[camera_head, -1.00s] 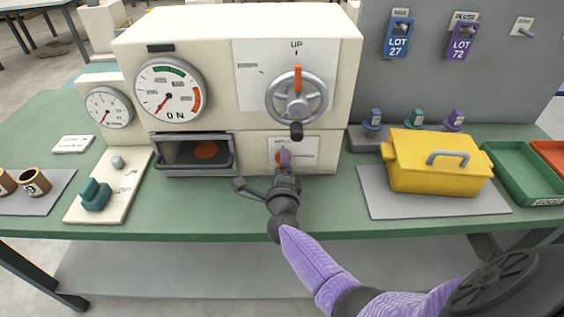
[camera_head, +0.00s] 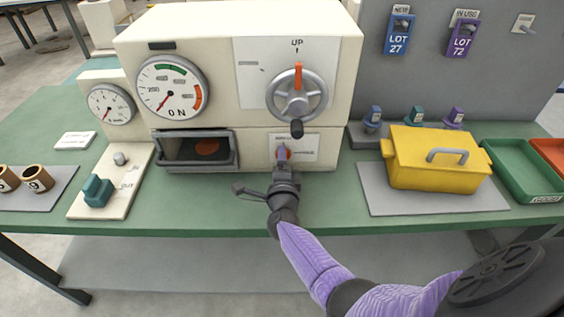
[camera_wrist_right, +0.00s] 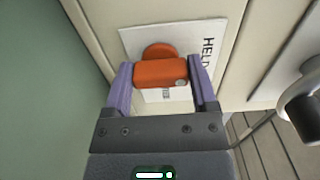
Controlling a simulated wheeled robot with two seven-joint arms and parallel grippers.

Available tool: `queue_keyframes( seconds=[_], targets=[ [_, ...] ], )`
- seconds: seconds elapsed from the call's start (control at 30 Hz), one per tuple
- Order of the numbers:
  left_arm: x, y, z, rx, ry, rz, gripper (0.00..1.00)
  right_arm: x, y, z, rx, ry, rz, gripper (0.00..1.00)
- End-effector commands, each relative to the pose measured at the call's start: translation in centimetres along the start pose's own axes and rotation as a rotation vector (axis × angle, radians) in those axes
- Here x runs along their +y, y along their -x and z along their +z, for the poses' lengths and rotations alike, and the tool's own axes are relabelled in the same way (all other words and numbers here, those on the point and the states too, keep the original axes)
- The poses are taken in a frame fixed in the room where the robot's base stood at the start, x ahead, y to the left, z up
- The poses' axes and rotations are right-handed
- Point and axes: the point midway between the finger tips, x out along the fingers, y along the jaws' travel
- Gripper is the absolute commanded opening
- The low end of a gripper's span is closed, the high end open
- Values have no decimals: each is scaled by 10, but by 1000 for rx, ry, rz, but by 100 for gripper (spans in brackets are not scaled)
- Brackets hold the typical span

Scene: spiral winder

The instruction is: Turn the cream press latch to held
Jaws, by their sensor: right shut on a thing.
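The cream press (camera_head: 240,60) stands on the green bench. Its orange latch (camera_head: 282,153) sits on a white plate low on its right front. In the right wrist view, the orange latch bar (camera_wrist_right: 160,73) lies between the purple fingers, its grey-dotted end on the same side as the word HELD. My right gripper (camera_head: 283,160) is shut on the latch; it also shows in the wrist view (camera_wrist_right: 162,88). Fingers partly hide the latch and its plate in the head view. My left gripper is not in view.
A handwheel (camera_head: 297,95) with a dark knob sits just above the latch. An open drawer (camera_head: 194,165) juts out to its left. A yellow lidded box (camera_head: 435,165) on a grey mat stands to the right. Bare green bench lies in front of the press.

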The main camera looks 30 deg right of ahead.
Motion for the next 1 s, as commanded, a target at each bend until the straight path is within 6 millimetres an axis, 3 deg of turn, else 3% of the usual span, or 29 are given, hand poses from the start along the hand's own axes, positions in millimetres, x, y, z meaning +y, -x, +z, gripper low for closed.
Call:
queue_keyframes(
  seconds=[0.03,0.07,0.17,0.47,0.8,1.0],
  targets=[
    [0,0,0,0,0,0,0,1,0,0,-2,4,2,15],
    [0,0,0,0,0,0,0,1,0,0,-2,4,2,78],
    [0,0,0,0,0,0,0,1,0,0,-2,3,2,99],
    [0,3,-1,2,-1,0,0,0,6,0,-2,1,3,100],
    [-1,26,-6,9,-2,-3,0,-2,79,0,0,0,4,100],
    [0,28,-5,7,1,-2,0,0,99,0,-1,2,2,100]
  ],
)
